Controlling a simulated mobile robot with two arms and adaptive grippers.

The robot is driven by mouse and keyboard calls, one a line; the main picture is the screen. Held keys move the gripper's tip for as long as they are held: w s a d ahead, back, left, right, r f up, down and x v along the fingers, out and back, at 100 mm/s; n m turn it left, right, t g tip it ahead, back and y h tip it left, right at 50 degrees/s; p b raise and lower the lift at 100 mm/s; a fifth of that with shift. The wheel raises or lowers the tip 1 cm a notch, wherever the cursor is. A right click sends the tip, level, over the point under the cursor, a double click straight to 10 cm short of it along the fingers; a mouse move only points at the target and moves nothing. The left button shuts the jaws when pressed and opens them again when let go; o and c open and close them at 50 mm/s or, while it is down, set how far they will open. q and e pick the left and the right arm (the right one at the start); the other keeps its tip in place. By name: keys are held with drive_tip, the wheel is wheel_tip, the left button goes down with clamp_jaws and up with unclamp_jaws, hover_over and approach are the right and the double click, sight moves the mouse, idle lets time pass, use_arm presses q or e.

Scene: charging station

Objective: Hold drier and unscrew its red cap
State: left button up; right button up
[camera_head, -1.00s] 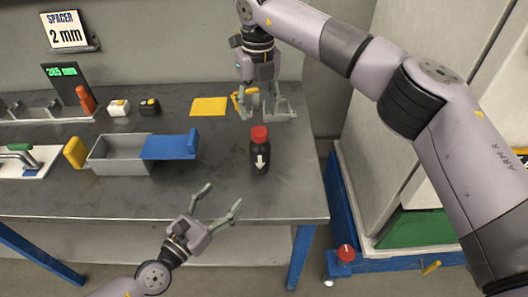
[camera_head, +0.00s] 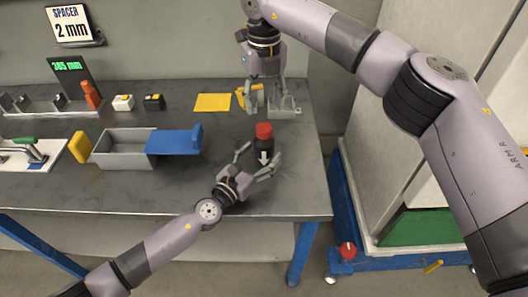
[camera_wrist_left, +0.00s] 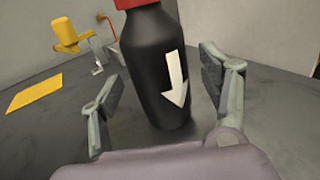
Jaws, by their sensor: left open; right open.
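The drier is a black bottle (camera_head: 264,148) with a white down arrow and a red cap (camera_head: 264,130), upright on the table near its right side. My left gripper (camera_head: 259,162) is open, its fingers to either side of the bottle's lower part. In the left wrist view the bottle (camera_wrist_left: 150,65) stands between the open fingers (camera_wrist_left: 168,100), with a gap showing on each side; the red cap (camera_wrist_left: 135,3) is cut off at the top. My right gripper (camera_head: 268,103) is open behind and above the bottle, pointing down, apart from the cap.
A grey bin (camera_head: 120,155) with a blue lid part (camera_head: 175,141) stands left of the drier. A yellow sheet (camera_head: 212,102) lies behind it. A yellow object (camera_head: 246,97) is near my right gripper. The table's front edge (camera_head: 150,211) is below.

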use_arm(q)
drive_tip(key=shift+x, duration=0.8)
clamp_jaws()
idle(0.5)
